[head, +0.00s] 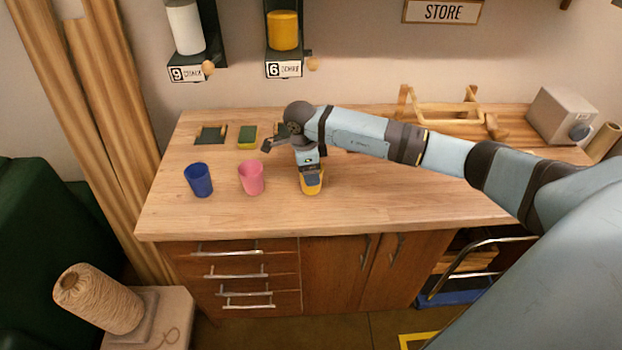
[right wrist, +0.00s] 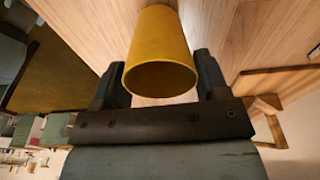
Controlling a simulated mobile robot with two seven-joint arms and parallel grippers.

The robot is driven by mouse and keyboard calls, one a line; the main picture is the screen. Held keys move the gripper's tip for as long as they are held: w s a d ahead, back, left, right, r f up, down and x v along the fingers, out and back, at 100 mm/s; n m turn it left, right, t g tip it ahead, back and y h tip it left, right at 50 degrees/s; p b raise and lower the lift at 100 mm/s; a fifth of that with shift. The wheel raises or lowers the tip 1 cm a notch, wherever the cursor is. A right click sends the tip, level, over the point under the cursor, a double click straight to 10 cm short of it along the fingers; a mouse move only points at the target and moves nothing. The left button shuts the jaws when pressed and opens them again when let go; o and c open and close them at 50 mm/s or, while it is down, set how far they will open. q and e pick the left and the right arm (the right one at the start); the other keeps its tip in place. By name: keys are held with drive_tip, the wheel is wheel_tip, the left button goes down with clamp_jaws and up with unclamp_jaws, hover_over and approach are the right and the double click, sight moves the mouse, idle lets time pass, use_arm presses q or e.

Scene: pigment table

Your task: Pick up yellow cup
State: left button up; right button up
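The yellow cup (head: 312,188) is at the right end of a row of cups on the wooden table. It looks upright, with its base at or very near the tabletop. My right gripper (head: 312,176) points down over it and hides its upper part. In the right wrist view, the yellow cup (right wrist: 160,60) is between the two fingers of my right gripper (right wrist: 160,75), its open rim facing the camera. The fingers flank its sides closely; whether they press on it I cannot tell. My left gripper is not in view.
A pink cup (head: 251,178) and a blue cup (head: 199,180) stand to the left. A green-topped block (head: 248,137) and a dark tray (head: 211,134) lie behind them. A wooden rack (head: 447,112) and a grey box (head: 558,115) are at the back right. The table front is clear.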

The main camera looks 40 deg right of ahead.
drive_tip(key=shift+r, duration=0.1)
wheel_tip(320, 180, up, 19)
drive_tip(key=b, duration=0.2)
drive_tip(key=s+a+f+n+t+p, duration=0.1)
drive_tip(key=s+a+f+n+p, duration=0.1)
drive_tip(key=n, duration=0.6)
drive_tip(key=s+a+f+n+y+p, duration=0.1)
drive_tip(key=s+a+f+n+p, duration=0.1)
drive_tip(key=s+a+n, duration=0.3)
drive_tip(key=s+a+f+n+t+p, duration=0.1)
drive_tip(key=s+a+n, duration=0.3)
drive_tip(key=n, duration=0.7)
drive_tip(key=shift+a+f+t+y+p, duration=0.3)
drive_tip(key=shift+a+f+p, duration=0.35)
drive_tip(key=shift+f, duration=0.05)
